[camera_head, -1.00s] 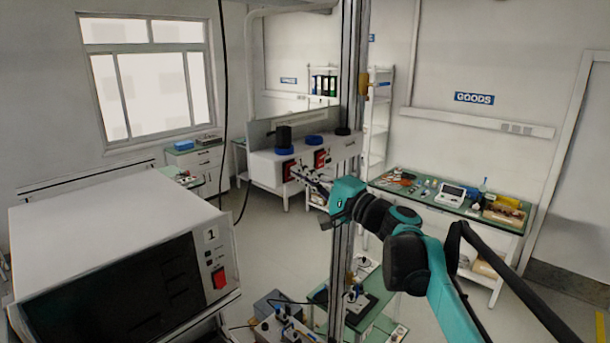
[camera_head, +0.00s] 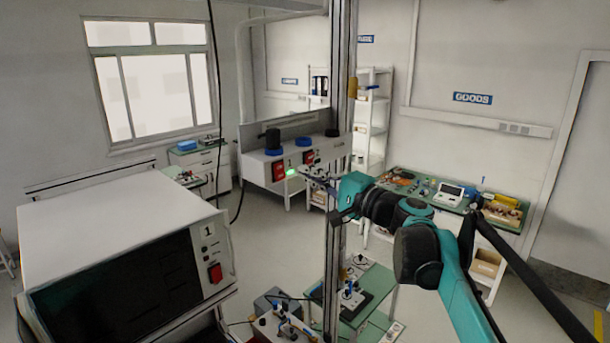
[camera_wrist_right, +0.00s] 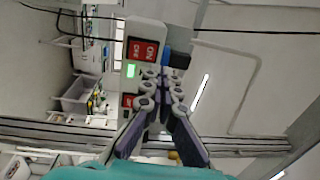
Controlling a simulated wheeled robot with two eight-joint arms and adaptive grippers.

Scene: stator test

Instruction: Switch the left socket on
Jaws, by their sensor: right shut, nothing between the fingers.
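The left socket's red switch (camera_head: 279,171) is on the front of a white panel unit, with a lit green light (camera_head: 291,172) just right of it. In the right wrist view the same red switch (camera_wrist_right: 143,49) shows turned sideways, with the green light (camera_wrist_right: 131,70) below it. A second red switch (camera_head: 308,158) is further right on the panel. My right gripper (camera_head: 304,172) is shut and empty, in front of the panel, just right of the green light. In the right wrist view its fingertips (camera_wrist_right: 160,74) lie together, apart from the left switch in the picture. My left gripper is not in view.
A vertical metal post (camera_head: 338,80) stands close to my right arm. Blue and black round fixtures (camera_head: 271,142) sit on top of the panel unit. A large white machine (camera_head: 110,205) with its own red switch fills the lower left. A green-topped bench (camera_head: 410,186) stands at right.

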